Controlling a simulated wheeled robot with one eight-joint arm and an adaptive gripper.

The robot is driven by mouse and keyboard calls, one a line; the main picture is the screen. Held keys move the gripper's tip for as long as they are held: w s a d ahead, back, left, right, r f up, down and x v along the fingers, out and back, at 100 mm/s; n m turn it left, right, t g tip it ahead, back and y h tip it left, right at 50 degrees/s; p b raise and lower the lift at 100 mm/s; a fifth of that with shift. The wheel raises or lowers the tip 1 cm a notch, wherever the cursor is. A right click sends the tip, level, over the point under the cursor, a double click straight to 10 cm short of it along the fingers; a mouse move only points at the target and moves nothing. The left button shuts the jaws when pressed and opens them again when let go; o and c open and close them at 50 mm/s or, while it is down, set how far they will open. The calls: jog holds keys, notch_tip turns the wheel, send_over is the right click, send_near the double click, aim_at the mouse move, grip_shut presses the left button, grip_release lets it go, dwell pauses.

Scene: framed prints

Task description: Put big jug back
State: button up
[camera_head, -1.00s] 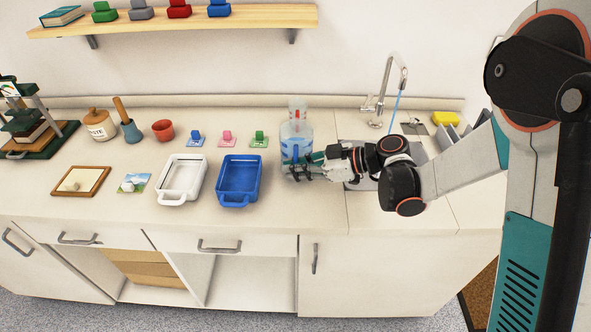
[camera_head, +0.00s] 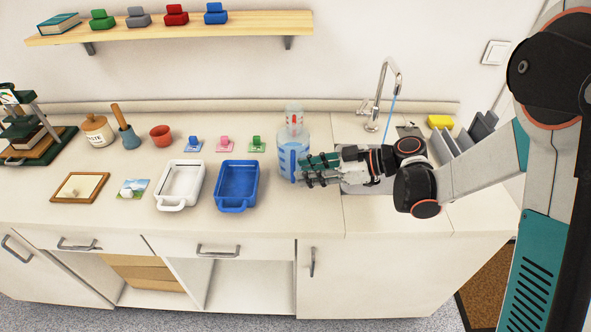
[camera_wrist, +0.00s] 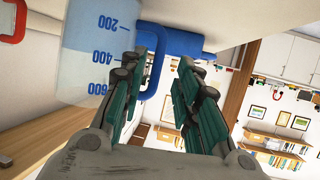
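The big jug (camera_head: 285,160) is clear with blue markings and stands upright on the counter, right of the blue tray. In the wrist view the jug (camera_wrist: 85,65) shows a volume scale, a bluish tint and a blue handle (camera_wrist: 155,82). My gripper (camera_head: 304,172) is just right of the jug at handle height. In the wrist view my gripper (camera_wrist: 167,85) has its fingers apart, with the handle close to the left finger; I cannot tell whether they touch. A second clear vessel with red marks (camera_head: 294,121) shows behind or inside the jug; I cannot tell which.
A blue tray (camera_head: 221,203) and white tray (camera_head: 163,200) lie left of the jug. The sink and tap (camera_head: 377,105), with a blue stream, are behind my arm. A shelf (camera_head: 190,29) hangs above. The counter front is clear.

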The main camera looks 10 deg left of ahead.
jog(key=p+v, duration=0.1)
jog(key=v, duration=0.6)
jog(key=shift+d+p, duration=0.15)
jog(key=shift+p, duration=0.2)
jog(key=shift+r, duration=0.2)
jog(key=s+d+r+m+t+h, duration=0.3)
jog(key=s+d+r+m+h, duration=0.2)
jog(key=s+d+m, duration=0.4)
jog(key=s+d+r+m+t+h, duration=0.4)
jog(key=s+d+m+h, duration=0.4)
jog(key=d, duration=0.7)
jog(key=shift+s+r+m+t+h, duration=0.3)
jog(key=shift+s+r+m, duration=0.15)
jog(key=shift+s+m, duration=0.35)
jog(key=shift+s, duration=0.1)
